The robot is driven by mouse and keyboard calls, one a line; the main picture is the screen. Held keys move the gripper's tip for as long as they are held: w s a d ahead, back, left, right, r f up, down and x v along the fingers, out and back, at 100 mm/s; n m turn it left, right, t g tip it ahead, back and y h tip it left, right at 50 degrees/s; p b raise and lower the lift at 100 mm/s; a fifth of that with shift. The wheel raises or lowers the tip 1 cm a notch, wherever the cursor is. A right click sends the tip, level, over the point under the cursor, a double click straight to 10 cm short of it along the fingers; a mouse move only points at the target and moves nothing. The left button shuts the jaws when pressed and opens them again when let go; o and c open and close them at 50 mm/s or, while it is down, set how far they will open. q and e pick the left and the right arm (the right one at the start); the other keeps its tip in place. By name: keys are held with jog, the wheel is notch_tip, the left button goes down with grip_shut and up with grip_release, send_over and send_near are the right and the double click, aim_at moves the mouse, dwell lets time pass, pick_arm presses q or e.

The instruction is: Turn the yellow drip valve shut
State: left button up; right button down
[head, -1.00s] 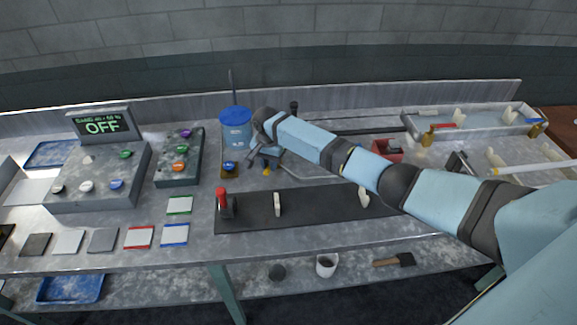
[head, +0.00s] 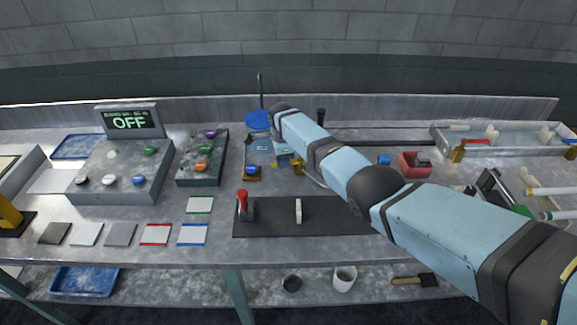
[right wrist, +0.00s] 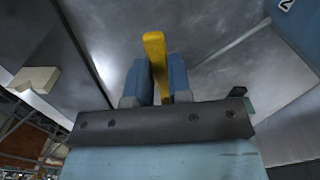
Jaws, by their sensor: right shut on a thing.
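The yellow drip valve shows in the right wrist view as a yellow lever (right wrist: 156,62) standing between the two blue fingers. My right gripper (right wrist: 160,82) is shut on this lever. In the head view my right gripper (head: 290,161) is beside the blue-lidded tank (head: 257,122), to its right and a little nearer. A small yellow bit of the valve (head: 298,169) shows at the fingertips there. The gripper and forearm hide much of the valve and part of the tank. My left gripper is in neither view.
A blue knob on a brass base (head: 251,171) stands just left of the gripper. A dark mat (head: 270,222) with a red-handled lever (head: 243,203) lies nearer. The panel display (head: 130,121) reads OFF. A red box (head: 414,168) sits to the right.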

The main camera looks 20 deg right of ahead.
jog(key=shift+w+d+m+b, duration=0.1)
jog(key=shift+w+m+b, duration=0.5)
jog(key=shift+m, duration=0.4)
jog(key=c, duration=1)
grip_release()
jog(key=shift+d, duration=0.1)
jog(key=shift+c, duration=0.2)
